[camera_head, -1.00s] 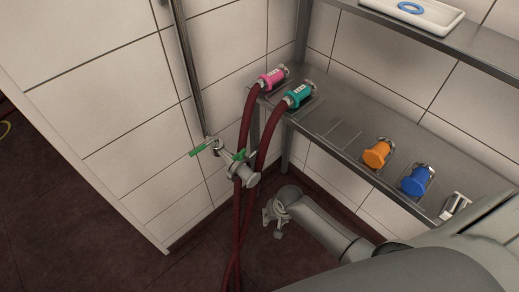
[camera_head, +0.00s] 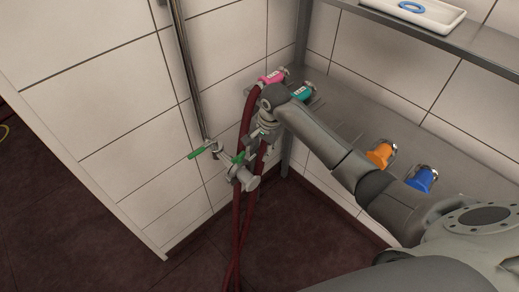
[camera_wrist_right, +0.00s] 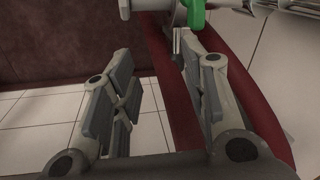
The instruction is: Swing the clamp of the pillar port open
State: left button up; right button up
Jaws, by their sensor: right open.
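The pillar port (camera_head: 243,178) is a short metal stub with a round end, low on the wall pipe. A green handle (camera_head: 238,158) sits on its upper side; I cannot make out the clamp's own parts or whether it is shut. In the right wrist view, a green handle (camera_wrist_right: 196,12) and grey metal fittings (camera_wrist_right: 150,4) show at the top edge, beyond the fingertips. My right gripper (camera_head: 262,136) is just above and right of the port, in front of the hoses. Its fingers (camera_wrist_right: 156,58) are open and hold nothing. My left gripper is out of view.
Dark red hoses (camera_head: 236,222) hang beside the port; one crosses behind the right finger. A second green lever (camera_head: 196,153) is on the pipe (camera_head: 188,75). The shelf (camera_head: 350,105) carries pink (camera_head: 272,78), teal (camera_head: 301,92), orange (camera_head: 380,155) and blue (camera_head: 422,179) couplings.

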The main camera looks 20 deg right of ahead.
aim_at(260, 150)
notch_tip(260, 150, up, 3)
jog(key=w+d+m, duration=0.2)
jog(key=w, duration=0.1)
jog(key=x, duration=1)
jog(key=shift+s+d+f, duration=0.1)
jog(key=shift+d+f, duration=0.15)
jog(key=shift+f, duration=0.1)
grip_shut()
